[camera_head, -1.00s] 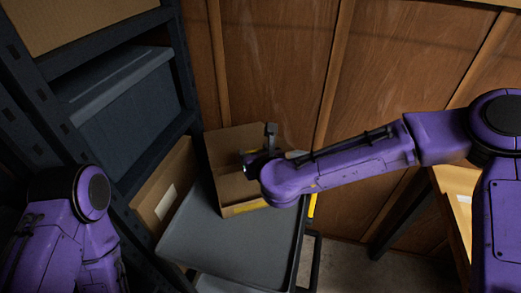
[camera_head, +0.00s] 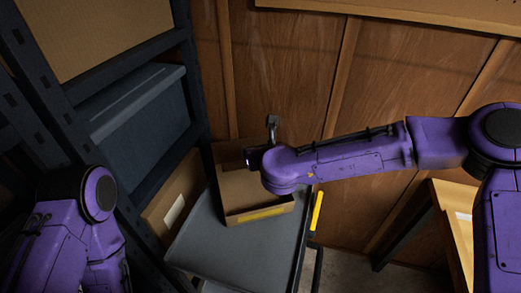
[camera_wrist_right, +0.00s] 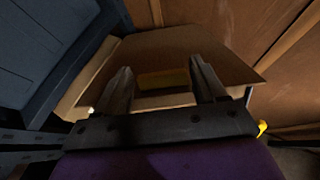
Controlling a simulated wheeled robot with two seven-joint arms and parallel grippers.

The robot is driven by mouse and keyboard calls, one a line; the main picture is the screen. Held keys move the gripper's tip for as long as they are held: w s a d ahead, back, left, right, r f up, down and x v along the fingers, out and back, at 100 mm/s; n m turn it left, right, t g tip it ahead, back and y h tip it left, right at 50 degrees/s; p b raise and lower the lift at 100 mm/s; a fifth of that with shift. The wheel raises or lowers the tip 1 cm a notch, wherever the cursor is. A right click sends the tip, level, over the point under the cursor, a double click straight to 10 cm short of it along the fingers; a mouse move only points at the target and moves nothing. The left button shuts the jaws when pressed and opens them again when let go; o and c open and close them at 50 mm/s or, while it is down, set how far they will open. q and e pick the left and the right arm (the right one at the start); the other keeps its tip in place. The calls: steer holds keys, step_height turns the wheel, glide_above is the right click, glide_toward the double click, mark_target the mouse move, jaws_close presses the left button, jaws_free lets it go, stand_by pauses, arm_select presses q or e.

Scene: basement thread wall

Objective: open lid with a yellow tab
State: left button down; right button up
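A brown cardboard box (camera_head: 282,207) stands on a grey cart, its front wall low with a yellow strip (camera_head: 258,214). Its top looks open, and a cardboard panel (camera_head: 228,154), perhaps the lid, rises at the back. My right gripper (camera_head: 260,141) is above the box at that panel, partly hidden by my arm. In the right wrist view its two fingers (camera_wrist_right: 163,84) are apart with nothing held. A yellow patch (camera_wrist_right: 163,78) shows between them, beyond the fingertips; contact cannot be told. My left arm is low at the left; its gripper is out of view.
The grey cart top (camera_head: 215,245) is clear in front of the box. A yellow piece (camera_head: 317,210) is on the cart's right side. A shelf rack with a blue-grey bin (camera_head: 145,120) and another carton (camera_head: 168,195) bounds the left. A wooden wall (camera_head: 290,70) is behind.

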steer(key=shift+o, duration=1)
steer(key=shift+w, duration=0.1)
steer(key=shift+s+d+r, duration=0.1)
steer(key=shift+s, duration=0.25)
steer(key=b+v, duration=0.2)
steer(key=v, duration=0.7)
steer(key=shift+s+r+b, duration=0.25)
steer(key=shift+s+b, duration=0.05)
steer(key=shift+b, duration=0.05)
steer(key=shift+s+d, duration=0.1)
